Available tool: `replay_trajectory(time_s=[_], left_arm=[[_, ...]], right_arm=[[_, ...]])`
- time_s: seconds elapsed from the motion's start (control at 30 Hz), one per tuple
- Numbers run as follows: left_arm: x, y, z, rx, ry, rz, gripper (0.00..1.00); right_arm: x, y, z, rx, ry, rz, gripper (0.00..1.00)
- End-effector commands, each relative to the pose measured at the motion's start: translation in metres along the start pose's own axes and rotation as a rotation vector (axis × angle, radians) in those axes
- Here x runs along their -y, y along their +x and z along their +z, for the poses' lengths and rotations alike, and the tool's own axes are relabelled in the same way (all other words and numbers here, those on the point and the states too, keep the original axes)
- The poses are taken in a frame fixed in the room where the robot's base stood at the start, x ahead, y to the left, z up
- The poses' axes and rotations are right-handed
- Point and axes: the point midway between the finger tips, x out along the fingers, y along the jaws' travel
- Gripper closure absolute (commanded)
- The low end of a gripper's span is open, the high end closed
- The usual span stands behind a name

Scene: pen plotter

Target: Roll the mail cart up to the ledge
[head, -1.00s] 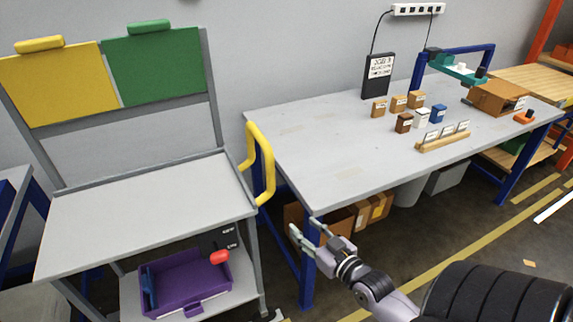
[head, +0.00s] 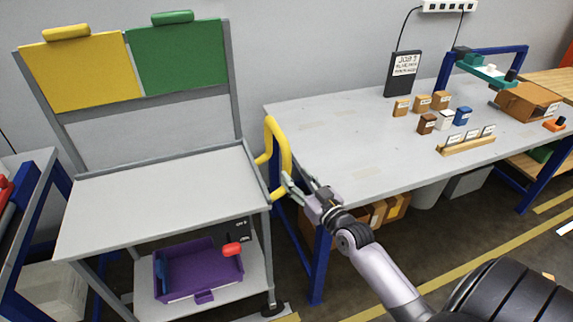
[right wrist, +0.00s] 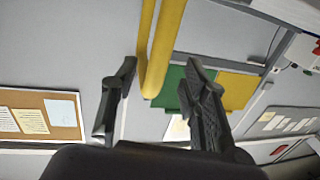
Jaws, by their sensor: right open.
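The grey mail cart (head: 160,205) stands at the left in the head view, with a flat top, a lower shelf and a yellow handle (head: 286,150) on its right side. My right gripper (head: 300,186) is open at the lower part of the handle. In the right wrist view, the yellow handle (right wrist: 165,45) runs between the spread fingers of the gripper (right wrist: 160,80); I cannot tell whether they touch it. I cannot tell for sure which edge is the ledge. My left gripper is out of view.
Yellow (head: 75,75) and green (head: 177,60) panels rise at the cart's back. A purple tray (head: 203,297) sits on its lower shelf. A long grey table (head: 340,150) with blue legs and several small boxes stands close right. A blue-framed rack (head: 30,220) stands left.

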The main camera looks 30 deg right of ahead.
Motion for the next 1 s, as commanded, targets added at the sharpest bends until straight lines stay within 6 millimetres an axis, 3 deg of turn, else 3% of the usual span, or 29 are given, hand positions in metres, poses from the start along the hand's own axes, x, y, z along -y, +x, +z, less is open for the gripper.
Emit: replay_trajectory(time_s=[0.2,0.4,0.77,1.0], left_arm=[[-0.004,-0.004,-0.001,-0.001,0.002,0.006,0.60],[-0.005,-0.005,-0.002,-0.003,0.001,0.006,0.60],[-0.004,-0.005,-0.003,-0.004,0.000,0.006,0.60],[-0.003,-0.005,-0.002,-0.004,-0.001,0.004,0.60]], right_arm=[[0.000,0.038,-0.002,-0.002,-0.001,0.000,0.59],[0.000,0.057,-0.001,-0.001,-0.001,0.000,0.59],[0.000,0.060,0.000,0.000,-0.002,0.000,0.59],[0.000,0.060,0.000,0.000,-0.002,0.000,0.74]])
